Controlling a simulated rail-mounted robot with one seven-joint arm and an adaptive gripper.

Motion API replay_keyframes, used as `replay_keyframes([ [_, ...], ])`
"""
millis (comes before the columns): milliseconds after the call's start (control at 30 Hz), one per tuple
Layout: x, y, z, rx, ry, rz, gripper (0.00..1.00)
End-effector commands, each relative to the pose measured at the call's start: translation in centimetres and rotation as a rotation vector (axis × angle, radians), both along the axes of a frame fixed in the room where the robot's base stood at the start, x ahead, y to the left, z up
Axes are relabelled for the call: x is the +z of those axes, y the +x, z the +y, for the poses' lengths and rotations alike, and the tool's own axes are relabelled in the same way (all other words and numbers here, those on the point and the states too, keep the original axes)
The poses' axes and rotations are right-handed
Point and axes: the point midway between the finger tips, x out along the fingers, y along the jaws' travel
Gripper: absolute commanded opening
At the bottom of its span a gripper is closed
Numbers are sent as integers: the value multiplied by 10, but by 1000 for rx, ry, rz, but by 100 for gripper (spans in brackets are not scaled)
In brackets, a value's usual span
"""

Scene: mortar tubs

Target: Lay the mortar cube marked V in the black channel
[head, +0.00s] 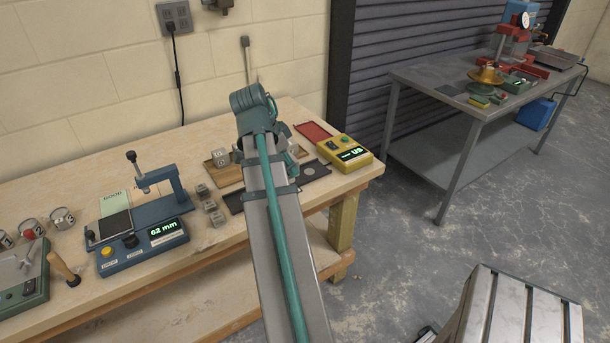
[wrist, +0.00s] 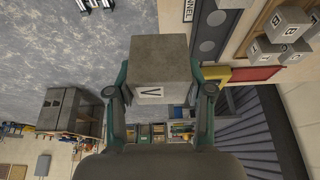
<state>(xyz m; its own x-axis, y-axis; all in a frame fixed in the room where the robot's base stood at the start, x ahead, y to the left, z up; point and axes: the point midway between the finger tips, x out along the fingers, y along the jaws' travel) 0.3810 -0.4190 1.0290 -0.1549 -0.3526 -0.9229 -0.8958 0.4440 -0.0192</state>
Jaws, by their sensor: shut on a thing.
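My gripper (wrist: 160,92) is shut on the grey mortar cube marked V (wrist: 160,62). The V label faces the wrist camera, and the cube is held between both fingers. The black channel (wrist: 208,46) shows in the wrist view as a dark strip with round marks, to the right of and behind the held cube. In the head view the channel (head: 317,170) lies on the bench, partly covered by my arm. The gripper and the held cube are mostly hidden behind my arm there. I cannot tell how high the cube is above the bench.
A blue press (head: 140,240) stands farther left. Floor lies beyond the bench edge.

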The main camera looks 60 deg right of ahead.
Motion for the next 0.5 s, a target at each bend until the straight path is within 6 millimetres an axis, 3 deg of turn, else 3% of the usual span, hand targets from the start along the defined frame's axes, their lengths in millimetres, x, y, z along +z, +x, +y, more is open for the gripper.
replay_keyframes([
  [133, -6, -1, 0, 31, 11, 14, 5],
  [500, -37, 48, -64, 35, 13, 17, 5],
])
